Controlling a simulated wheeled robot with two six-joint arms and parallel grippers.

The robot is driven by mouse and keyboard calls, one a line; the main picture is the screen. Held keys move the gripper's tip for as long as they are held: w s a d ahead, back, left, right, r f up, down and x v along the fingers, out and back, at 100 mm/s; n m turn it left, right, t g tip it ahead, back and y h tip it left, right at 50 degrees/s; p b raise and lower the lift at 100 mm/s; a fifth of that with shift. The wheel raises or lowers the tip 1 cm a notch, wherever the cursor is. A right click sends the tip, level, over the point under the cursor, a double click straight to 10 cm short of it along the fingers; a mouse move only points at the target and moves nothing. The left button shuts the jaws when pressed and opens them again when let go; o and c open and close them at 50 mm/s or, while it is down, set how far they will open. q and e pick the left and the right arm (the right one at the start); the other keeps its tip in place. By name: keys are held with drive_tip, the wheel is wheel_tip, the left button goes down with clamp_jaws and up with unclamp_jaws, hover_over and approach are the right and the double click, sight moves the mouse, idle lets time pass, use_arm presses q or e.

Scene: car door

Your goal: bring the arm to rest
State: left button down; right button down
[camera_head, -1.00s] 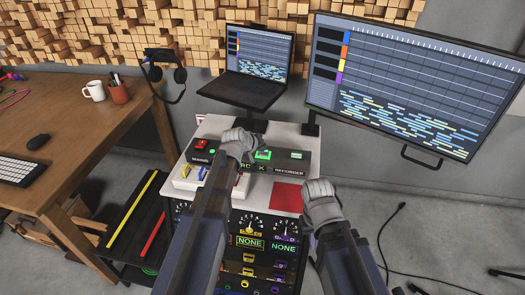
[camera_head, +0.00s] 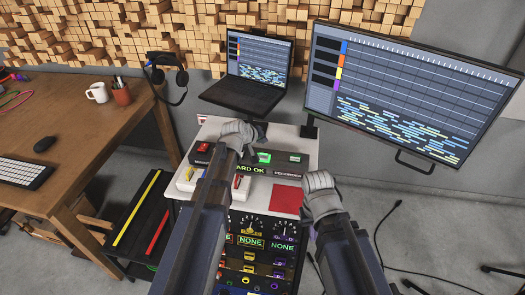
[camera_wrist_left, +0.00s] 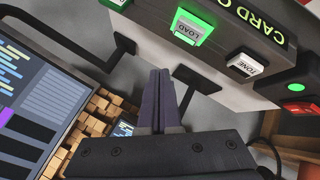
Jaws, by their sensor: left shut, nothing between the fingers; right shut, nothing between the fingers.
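My left gripper (camera_head: 246,130) is above the back of the recorder panel in the head view, with its arm crossing in front of the panel. In the left wrist view its dark fingers (camera_wrist_left: 160,98) are pressed together and empty, apart from the buttons. My right gripper (camera_head: 320,188) is at the right edge of the white console top, next to the red square. It looks closed and empty, though its fingertips are hard to see. The recorder panel (camera_head: 288,168) shows "CARD OK" on its display, partly hidden in the head view.
The wrist view shows a green-lit LOAD button (camera_wrist_left: 188,28) and a TONE button (camera_wrist_left: 247,66). A laptop (camera_head: 245,95) stands behind the console, a large monitor (camera_head: 410,95) to the right. A wooden desk (camera_head: 75,145) is at left.

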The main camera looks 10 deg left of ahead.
use_arm(q)
drive_tip(key=shift+r, duration=0.1)
idle(0.3)
drive_tip(key=s+d+f+m+g+p, duration=0.1)
drive_tip(key=s+d+m+g+p, duration=0.2)
drive_tip(key=s, duration=0.5)
drive_tip(key=s+d+f+m+g, duration=0.1)
drive_tip(key=s+d+m+g, duration=0.1)
drive_tip(key=s+d, duration=0.45)
drive_tip(key=s+r+m+g+y+p, duration=0.1)
drive_tip(key=s+m+g+y, duration=0.3)
drive_tip(key=s, duration=1.1)
drive_tip(key=shift+s+a+p, duration=0.2)
drive_tip(key=shift+s+p, duration=0.2)
drive_tip(key=shift+p, duration=0.25)
